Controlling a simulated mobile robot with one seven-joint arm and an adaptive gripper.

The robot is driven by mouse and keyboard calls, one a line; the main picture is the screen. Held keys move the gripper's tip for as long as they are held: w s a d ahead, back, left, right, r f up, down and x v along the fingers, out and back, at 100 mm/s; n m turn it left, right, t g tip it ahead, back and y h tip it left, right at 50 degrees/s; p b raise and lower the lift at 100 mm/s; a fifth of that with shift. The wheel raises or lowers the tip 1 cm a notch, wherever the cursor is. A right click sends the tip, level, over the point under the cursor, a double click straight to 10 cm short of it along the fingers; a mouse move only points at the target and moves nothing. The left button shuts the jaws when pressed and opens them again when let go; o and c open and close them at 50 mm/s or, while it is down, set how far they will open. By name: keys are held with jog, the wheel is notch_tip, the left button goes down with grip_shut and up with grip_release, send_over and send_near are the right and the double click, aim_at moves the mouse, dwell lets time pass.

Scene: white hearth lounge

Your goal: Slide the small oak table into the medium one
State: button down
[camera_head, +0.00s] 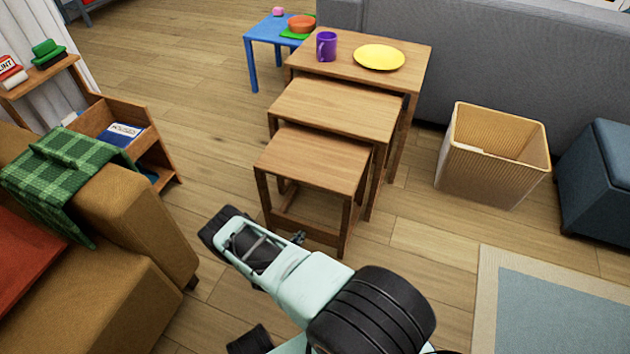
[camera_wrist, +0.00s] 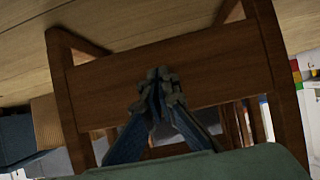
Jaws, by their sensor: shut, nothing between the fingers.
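The small oak table (camera_head: 315,158) stands at the front of a nest of three, its rear part tucked under the medium oak table (camera_head: 340,108). Much of its front and one side still stand out from the medium table. My gripper (camera_head: 299,238) is low in front of the small table, by its front rail. In the wrist view my gripper (camera_wrist: 158,80) is shut and empty, its tips in front of a broad wooden rail (camera_wrist: 100,84) between two legs. Whether the tips touch the rail I cannot tell.
The large oak table (camera_head: 415,48) behind carries a purple mug (camera_head: 327,46) and a yellow plate (camera_head: 379,57). A ribbed bin (camera_head: 490,180) stands at right, a tan sofa (camera_head: 140,210) at left. A rug (camera_head: 560,310) lies front right. Floor between is clear.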

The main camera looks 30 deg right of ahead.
aim_at(303, 228)
dwell(0.3)
jog(key=shift+w+d, duration=0.8)
jog(key=shift+d, duration=0.2)
jog(key=shift+w+d, duration=0.8)
jog(key=shift+d, duration=0.2)
jog(key=shift+w+d, duration=0.75)
jog(key=shift+d, duration=0.25)
jog(key=shift+w+d, duration=0.75)
jog(key=shift+d, duration=0.25)
jog(key=shift+w+d, duration=0.8)
jog(key=shift+d, duration=0.2)
jog(key=shift+w+d, duration=0.75)
jog(key=shift+d, duration=0.2)
